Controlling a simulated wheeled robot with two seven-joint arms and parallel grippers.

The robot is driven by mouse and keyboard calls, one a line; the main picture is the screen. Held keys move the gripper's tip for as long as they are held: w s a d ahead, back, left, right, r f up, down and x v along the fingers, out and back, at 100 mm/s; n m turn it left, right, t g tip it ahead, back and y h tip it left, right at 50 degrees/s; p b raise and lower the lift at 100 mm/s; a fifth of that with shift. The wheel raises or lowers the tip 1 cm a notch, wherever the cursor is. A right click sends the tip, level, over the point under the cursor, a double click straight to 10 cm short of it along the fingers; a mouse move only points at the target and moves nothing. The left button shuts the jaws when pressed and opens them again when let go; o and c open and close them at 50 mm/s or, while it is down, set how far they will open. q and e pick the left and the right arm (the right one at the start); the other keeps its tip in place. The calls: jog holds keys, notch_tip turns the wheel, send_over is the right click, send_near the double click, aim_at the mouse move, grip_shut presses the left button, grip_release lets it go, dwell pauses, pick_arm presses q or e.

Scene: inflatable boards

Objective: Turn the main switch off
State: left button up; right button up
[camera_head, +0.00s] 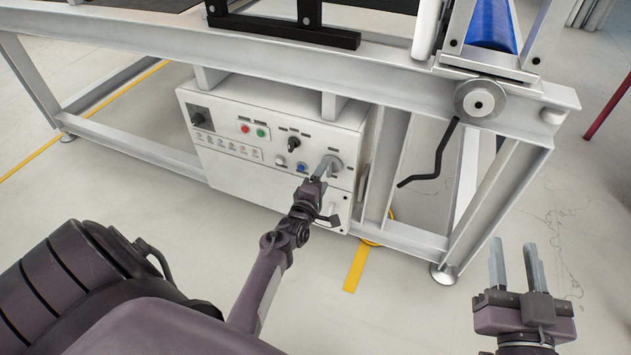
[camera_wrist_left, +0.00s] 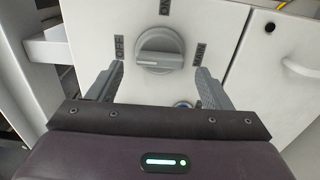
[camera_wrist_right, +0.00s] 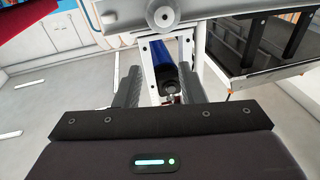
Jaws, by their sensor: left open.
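The main switch is a grey rotary knob (camera_wrist_left: 160,50) on the white control box (camera_head: 222,160). In the left wrist view its grip bar lies about level, between an OFF label (camera_wrist_left: 119,48) on the left and another label (camera_wrist_left: 202,54) on the right; a third label is above. My left gripper (camera_head: 322,168) is open in front of the switch. Its fingers (camera_wrist_left: 158,84) stand apart on either side below the knob, with nothing between them; contact is not visible. In the head view the gripper partly covers the knob. My right gripper (camera_head: 516,266) is open and empty at the lower right.
The box also carries red and green buttons (camera_head: 253,131), a black knob (camera_head: 294,143) and a blue button (camera_head: 302,168). It sits under a white metal frame (camera_head: 300,60). A black crank (camera_head: 438,158) hangs to the right. Open floor lies below the frame at right.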

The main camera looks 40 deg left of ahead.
pick_arm(q)
jog(key=shift+p+v, duration=0.8)
jog(key=shift+v, duration=2.1)
pick_arm(e)
jog(key=s+f+g+h, duration=0.1)
jog(key=s+f+g, duration=0.1)
jog(key=f, duration=0.5)
jog(key=s+f+g+h, duration=0.1)
jog(key=s+f+g, duration=0.1)
jog(key=f+g, duration=0.3)
jog(key=shift+s+d+f+h, duration=0.25)
jog(key=shift+f+h, duration=0.15)
jog(key=shift+f, duration=0.55)
